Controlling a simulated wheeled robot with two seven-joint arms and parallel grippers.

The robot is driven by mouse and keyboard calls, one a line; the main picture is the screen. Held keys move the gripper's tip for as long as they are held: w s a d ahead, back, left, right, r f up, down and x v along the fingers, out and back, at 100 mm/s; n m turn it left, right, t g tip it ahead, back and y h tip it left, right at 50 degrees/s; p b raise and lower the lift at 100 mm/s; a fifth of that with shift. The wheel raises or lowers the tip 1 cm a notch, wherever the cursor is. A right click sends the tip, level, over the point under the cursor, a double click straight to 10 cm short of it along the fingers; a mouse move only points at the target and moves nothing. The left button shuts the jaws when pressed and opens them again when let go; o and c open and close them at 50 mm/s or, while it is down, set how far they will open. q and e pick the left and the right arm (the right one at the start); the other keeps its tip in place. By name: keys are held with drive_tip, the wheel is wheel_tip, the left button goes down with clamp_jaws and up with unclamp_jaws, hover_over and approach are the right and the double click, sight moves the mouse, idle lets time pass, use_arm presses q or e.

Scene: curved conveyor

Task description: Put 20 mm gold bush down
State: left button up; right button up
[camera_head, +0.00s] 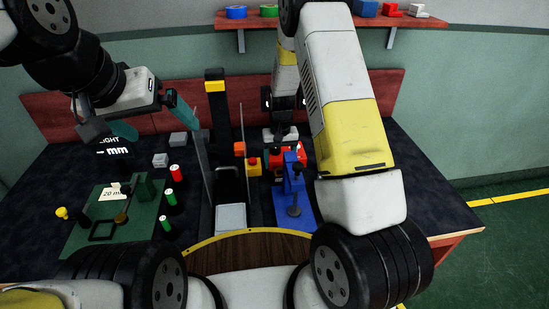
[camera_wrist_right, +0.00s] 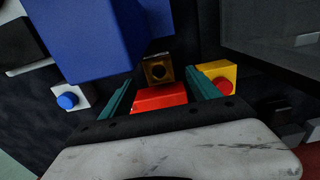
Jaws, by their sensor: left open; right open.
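A gold piece with a dark round hole, which looks like the gold bush (camera_wrist_right: 157,70), sits just beyond and between the fingertips of my open right gripper (camera_wrist_right: 160,88). A red block (camera_wrist_right: 160,98) lies between those fingers, nearer the camera. I cannot tell whether the bush touches it. In the head view my right gripper (camera_head: 284,137) is above a red part (camera_head: 290,150) behind the blue press (camera_head: 294,190); the bush is hidden there. My left gripper (camera_head: 152,118) is open and empty, above the left side of the table.
A green board (camera_head: 85,240) with a "20 m" card (camera_head: 112,192) and a brownish-gold disc (camera_head: 121,218) lies at left. Red and green cylinders (camera_head: 175,172) stand beside it. A yellow box with a red button (camera_wrist_right: 222,85) is close to my right gripper's finger.

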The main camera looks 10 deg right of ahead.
sight(280, 169)
wheel_tip(280, 169, down, 4)
drive_tip(key=shift+f, duration=0.1)
clamp_jaws()
idle(0.4)
